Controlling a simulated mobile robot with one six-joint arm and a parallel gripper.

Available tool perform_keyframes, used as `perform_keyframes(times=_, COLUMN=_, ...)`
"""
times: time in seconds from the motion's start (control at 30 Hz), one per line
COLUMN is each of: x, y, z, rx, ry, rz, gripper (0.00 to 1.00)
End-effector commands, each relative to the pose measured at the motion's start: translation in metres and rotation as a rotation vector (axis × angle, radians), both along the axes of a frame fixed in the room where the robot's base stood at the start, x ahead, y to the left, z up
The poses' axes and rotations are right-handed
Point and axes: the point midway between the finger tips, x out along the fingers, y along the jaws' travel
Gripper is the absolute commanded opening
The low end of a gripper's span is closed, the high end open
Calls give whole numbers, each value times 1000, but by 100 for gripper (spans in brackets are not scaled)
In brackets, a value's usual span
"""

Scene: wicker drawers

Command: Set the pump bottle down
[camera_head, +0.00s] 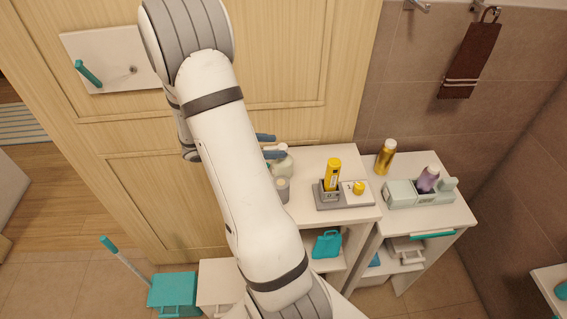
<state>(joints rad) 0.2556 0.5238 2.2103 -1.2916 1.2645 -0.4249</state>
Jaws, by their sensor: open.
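The pump bottle, a pale grey-green bottle (284,165), stands at the left part of the white cabinet top, partly hidden behind my arm. My gripper (270,146) shows as two blue-grey fingers just beyond the arm, at the upper left of the bottle. The fingers are open and apart. They are close to the bottle's top; I cannot tell whether they touch it. The bottle looks upright, and its base is hidden.
A greyish cup (282,190) stands in front of the bottle. A grey tray (326,202) holds a yellow bottle (333,172) and a small yellow item (358,188). A gold bottle (385,157) and a pale green caddy (403,194) stand on the right cabinet.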

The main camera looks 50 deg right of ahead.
Motion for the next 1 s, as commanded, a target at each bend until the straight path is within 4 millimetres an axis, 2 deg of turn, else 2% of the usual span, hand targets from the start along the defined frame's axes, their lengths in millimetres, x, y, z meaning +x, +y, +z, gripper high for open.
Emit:
perform_keyframes(times=0.23, x=-13, y=-29, z=-15, rx=3, ry=2, rz=-2, gripper=54)
perform_keyframes(times=0.53, x=-15, y=-33, z=-18, rx=2, ry=-1, rz=0, gripper=54)
perform_keyframes(times=1.0, x=-14, y=-32, z=-18, rx=2, ry=-1, rz=1, gripper=16)
